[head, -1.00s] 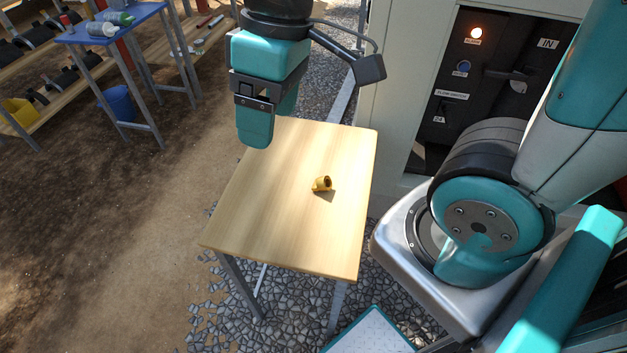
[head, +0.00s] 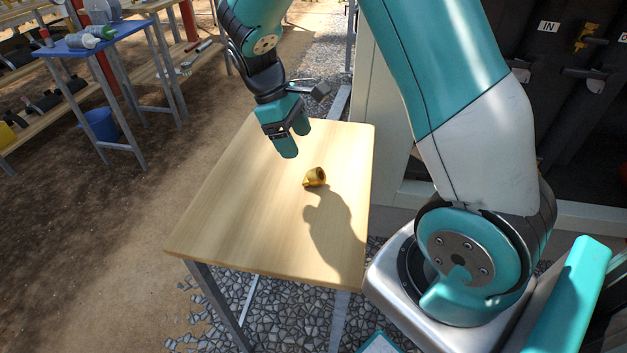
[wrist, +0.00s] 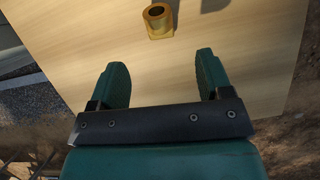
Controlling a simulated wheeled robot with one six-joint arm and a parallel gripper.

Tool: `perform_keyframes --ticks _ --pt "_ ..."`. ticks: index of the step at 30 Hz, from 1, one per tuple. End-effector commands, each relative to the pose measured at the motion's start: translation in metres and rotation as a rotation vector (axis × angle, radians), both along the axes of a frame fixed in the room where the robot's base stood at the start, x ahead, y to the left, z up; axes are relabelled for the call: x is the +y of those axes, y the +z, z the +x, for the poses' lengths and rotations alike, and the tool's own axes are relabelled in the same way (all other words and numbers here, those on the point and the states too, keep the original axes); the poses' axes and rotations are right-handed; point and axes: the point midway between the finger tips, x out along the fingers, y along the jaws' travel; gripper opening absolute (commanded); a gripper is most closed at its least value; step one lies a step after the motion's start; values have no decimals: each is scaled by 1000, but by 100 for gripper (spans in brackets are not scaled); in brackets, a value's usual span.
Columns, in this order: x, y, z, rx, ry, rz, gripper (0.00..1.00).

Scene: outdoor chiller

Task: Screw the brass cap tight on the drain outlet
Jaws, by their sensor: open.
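The brass cap (head: 315,177) lies on the wooden table, its round opening facing up and to the side. In the wrist view the cap (wrist: 158,20) shows at the top, ahead of my fingertips and between their lines. My gripper (head: 294,142) is above the table, just behind and to the left of the cap, pointing down. In the wrist view my gripper (wrist: 162,72) is open with nothing between its two fingers. I cannot make out the drain outlet; the dark chiller bay (head: 560,90) at the right shows valves and labels.
The wooden table (head: 235,215) is otherwise bare. The pale cabinet side (head: 385,120) stands beside its right edge. A blue table (head: 75,45) with bottles and a blue bucket (head: 98,124) stand at the far left. Open dirt ground lies to the left.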

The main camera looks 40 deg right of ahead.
Motion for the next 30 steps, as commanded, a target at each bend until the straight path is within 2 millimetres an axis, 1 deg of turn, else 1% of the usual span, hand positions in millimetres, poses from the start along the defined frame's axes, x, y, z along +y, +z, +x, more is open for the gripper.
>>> perform_keyframes --ticks 1,4,6,13,18,21,24,30 --pt "-3 -12 -4 4 -1 -1 72" --pt "-6 -28 -10 3 0 1 72" --pt "-8 -37 -13 2 0 0 72" --pt "-12 -52 -18 2 -1 1 72" --pt "-19 -77 -27 3 -1 0 72" --pt "-21 -87 -31 1 0 0 72" --pt "-22 -92 -32 0 1 0 72" --pt "-22 -92 -32 -1 1 1 72"
